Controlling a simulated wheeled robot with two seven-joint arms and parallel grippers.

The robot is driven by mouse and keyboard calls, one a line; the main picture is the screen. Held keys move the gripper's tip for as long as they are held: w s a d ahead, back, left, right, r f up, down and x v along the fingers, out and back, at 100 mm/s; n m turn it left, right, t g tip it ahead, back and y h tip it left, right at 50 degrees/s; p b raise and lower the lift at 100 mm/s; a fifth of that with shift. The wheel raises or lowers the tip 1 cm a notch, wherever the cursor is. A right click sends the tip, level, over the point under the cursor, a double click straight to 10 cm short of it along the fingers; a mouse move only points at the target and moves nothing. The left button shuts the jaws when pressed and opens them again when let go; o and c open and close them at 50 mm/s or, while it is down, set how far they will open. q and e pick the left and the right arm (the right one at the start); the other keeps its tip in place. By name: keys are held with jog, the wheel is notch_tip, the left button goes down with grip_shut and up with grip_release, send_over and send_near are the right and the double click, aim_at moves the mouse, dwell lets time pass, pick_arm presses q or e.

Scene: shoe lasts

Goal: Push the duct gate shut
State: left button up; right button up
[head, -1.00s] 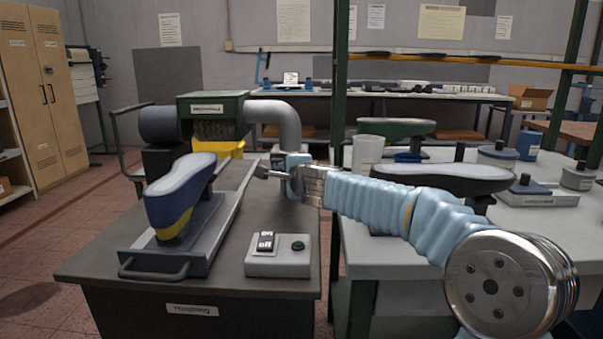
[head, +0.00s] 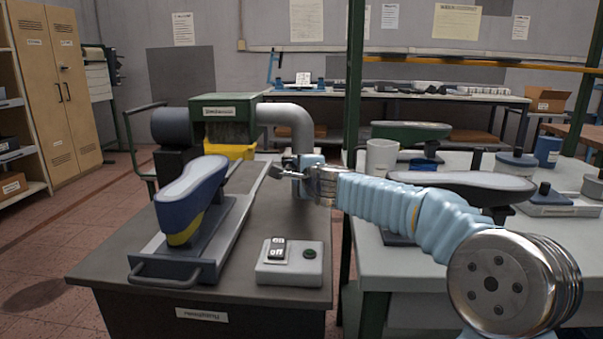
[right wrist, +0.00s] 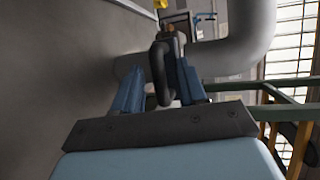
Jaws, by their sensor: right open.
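My right gripper (head: 299,162) is at the duct's lower end. In the right wrist view its two blue fingers (right wrist: 162,88) are open, with the handle between them. I cannot tell whether they touch it. The gate's plate is mostly hidden. My left gripper is not in view.
A blue shoe last (head: 192,190) sits on a grey tray (head: 150,272) left of my right arm. A switch box (head: 289,263) is on the bench front. A green post (head: 354,80) and a white table (head: 420,262) stand to the right.

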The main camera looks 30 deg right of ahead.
jog(key=p+v, duration=0.1)
jog(key=v, duration=1.2)
jog(key=shift+s+p, duration=0.35)
